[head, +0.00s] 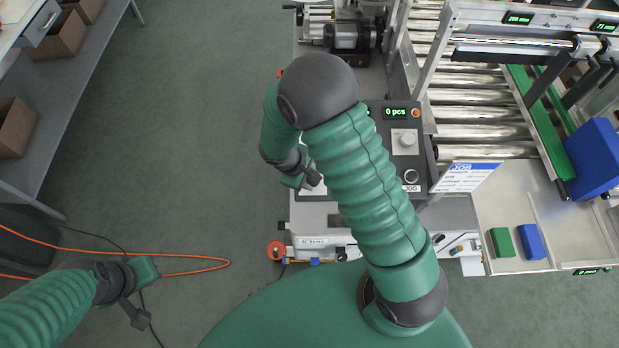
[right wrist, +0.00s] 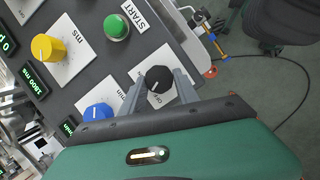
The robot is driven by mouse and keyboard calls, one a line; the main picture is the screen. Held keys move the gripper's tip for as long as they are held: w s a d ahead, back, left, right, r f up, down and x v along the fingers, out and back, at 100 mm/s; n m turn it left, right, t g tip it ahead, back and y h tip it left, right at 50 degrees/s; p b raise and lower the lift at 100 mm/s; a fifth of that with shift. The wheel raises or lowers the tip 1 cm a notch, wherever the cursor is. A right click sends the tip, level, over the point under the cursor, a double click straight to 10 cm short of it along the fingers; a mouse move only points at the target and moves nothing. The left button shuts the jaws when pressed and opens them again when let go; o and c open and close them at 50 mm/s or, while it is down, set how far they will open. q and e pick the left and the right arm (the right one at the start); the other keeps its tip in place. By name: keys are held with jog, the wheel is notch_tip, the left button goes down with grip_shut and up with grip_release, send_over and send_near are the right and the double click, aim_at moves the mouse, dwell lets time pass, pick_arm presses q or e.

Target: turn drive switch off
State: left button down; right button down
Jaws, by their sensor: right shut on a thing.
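The drive switch is a black rotary knob (right wrist: 159,79) on a white plate in the right wrist view. A pale pointer mark on the knob slants toward the lower left of that view. My right gripper (right wrist: 158,84) has one finger on each side of the knob and is shut on it. In the head view my right gripper (head: 309,183) is at the left edge of the control panel (head: 420,157), and my arm hides the switch. My left gripper (head: 136,315) hangs over the floor, away from the machine; its jaws are unclear.
Close to the switch are a green START button (right wrist: 117,27), a blue knob (right wrist: 98,113) and a yellow knob (right wrist: 47,47). A roller conveyor (head: 470,85) lies to the right. An orange cable (head: 190,268) crosses the floor near my left arm.

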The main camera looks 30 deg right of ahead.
jog(key=n+b, duration=0.1)
jog(key=n+h+b, duration=0.1)
jog(key=n, duration=0.1)
jog(key=shift+s+f+n+t, duration=0.1)
jog(key=shift+s+n+t, duration=0.1)
jog(key=shift+n+t, duration=0.1)
jog(key=shift+n, duration=0.5)
jog(key=shift+d+t+b, duration=0.1)
jog(key=shift+t+b, duration=0.2)
jog(key=c, duration=1.3)
grip_release()
jog(key=o, duration=0.4)
jog(key=shift+s+r, duration=0.15)
jog(key=shift+r, duration=0.05)
